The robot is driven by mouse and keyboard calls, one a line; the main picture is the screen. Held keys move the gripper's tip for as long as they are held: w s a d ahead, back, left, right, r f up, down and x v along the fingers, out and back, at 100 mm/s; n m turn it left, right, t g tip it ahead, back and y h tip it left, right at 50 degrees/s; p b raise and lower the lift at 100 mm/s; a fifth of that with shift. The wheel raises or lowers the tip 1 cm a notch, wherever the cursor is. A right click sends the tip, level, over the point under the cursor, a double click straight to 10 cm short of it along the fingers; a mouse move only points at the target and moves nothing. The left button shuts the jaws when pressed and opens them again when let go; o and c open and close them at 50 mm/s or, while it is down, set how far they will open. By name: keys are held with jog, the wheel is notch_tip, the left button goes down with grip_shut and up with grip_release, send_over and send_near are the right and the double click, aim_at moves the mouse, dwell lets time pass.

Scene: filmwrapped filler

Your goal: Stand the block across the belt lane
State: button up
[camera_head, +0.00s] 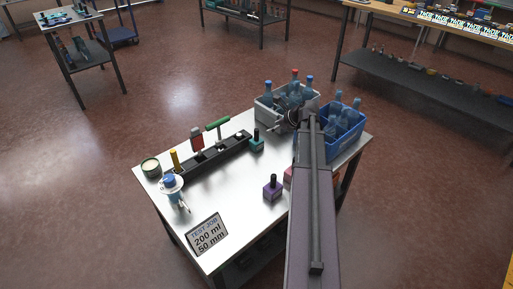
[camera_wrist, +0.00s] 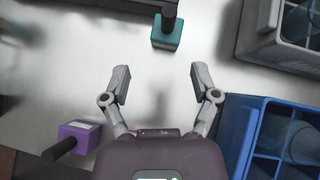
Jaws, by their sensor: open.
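The belt lane is a dark channel (camera_head: 205,157) running diagonally across the left half of the metal table. A teal block with a dark handle (camera_head: 257,145) stands by its right end; it also shows in the wrist view (camera_wrist: 168,32), ahead of my fingertips. A purple block with a dark handle (camera_head: 272,193) stands near the table's middle; in the wrist view it is at lower left (camera_wrist: 80,136). A pinkish block (camera_head: 287,176) is partly hidden by my arm. My gripper (camera_wrist: 161,78) is open and empty over bare table, apart from both blocks. Which block is meant cannot be told.
A grey crate (camera_wrist: 265,40) and a blue crate (camera_wrist: 240,133) with bottles stand at the right. Along the lane are a yellow post (camera_head: 175,161), a red piece (camera_head: 196,140) and a green-handled piece (camera_head: 217,125). A sign (camera_head: 207,234) is at the front edge.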

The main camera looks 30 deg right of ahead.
aim_at(257, 134)
jog(key=shift+s+d+m, duration=0.1)
jog(key=shift+d+m, duration=0.3)
jog(key=shift+d, duration=0.2)
jog(key=shift+f, duration=0.15)
jog(key=b+x, duration=0.6)
jog(key=x, duration=0.2)
jog(key=shift+w, duration=0.3)
jog(key=shift+a+f, duration=0.1)
jog(key=shift+f, duration=0.05)
jog(key=b+x, duration=0.2)
jog(key=x, duration=0.1)
jog(key=shift+w+f+b, duration=0.2)
jog(key=shift+w+b, duration=0.1)
jog(key=shift+w, duration=0.05)
jog(key=shift+w+a+f+b, duration=0.15)
jog(key=shift+w+f+b, duration=0.25)
jog(key=shift+w, duration=0.1)
